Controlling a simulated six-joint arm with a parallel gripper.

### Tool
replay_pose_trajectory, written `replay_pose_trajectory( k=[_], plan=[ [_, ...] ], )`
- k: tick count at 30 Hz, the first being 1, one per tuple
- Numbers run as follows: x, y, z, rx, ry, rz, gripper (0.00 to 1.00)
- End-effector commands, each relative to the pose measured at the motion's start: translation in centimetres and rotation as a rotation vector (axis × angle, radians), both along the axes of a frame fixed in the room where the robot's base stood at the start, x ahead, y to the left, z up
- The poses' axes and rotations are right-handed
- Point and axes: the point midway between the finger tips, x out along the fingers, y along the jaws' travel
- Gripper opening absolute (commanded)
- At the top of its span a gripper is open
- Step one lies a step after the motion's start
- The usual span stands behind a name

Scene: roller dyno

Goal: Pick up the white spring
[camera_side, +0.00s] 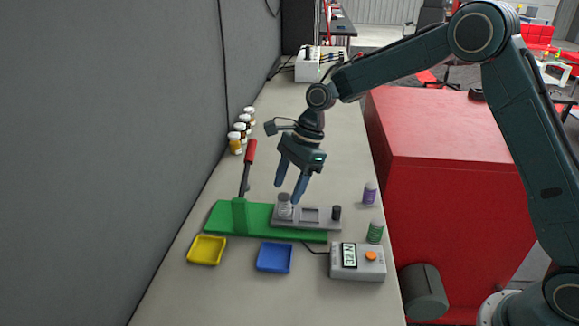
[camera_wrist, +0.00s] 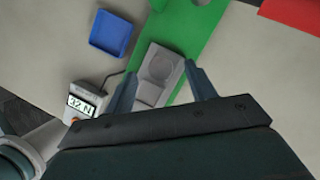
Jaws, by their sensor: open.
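The white spring (camera_side: 284,207) stands upright at the left end of the grey fixture (camera_side: 326,222) on the green base of the tester. My gripper (camera_side: 288,191) is open and points down just above it, with its fingertips close to the spring's top; I cannot tell whether they touch it. In the wrist view my gripper (camera_wrist: 163,88) shows its two fingers apart, on either side of the grey fixture (camera_wrist: 146,92). A pale round shape (camera_wrist: 160,63) there may be the spring seen from above. Nothing is held.
The green base (camera_side: 226,218) carries a red-handled lever (camera_side: 250,152) at left. A yellow tray (camera_side: 206,250), a blue tray (camera_side: 274,257) and a display box (camera_side: 357,262) stand in front. A purple spring (camera_side: 370,193) and a green spring (camera_side: 375,231) stand at right. Several jars (camera_side: 235,144) line the wall.

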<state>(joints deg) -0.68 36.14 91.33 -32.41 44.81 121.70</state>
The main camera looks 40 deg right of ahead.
Motion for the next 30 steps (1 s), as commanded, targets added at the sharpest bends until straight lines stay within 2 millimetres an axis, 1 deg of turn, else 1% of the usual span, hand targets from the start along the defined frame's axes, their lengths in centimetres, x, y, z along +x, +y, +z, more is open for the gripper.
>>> replay_pose_trajectory(
  k=[6, 11, 27, 28, 30],
  plan=[
    [0.0, 1.0, -2.4, -0.001, 0.003, 0.0, 0.56],
    [0.1, 1.4, -3.6, -0.001, 0.001, 0.0, 0.56],
    [0.2, 1.5, -3.7, -0.001, 0.0, -0.001, 0.56],
    [0.2, 1.5, -3.7, -0.001, 0.0, -0.001, 0.52],
    [0.2, 1.5, -3.7, -0.001, 0.0, -0.001, 0.38]
  ],
)
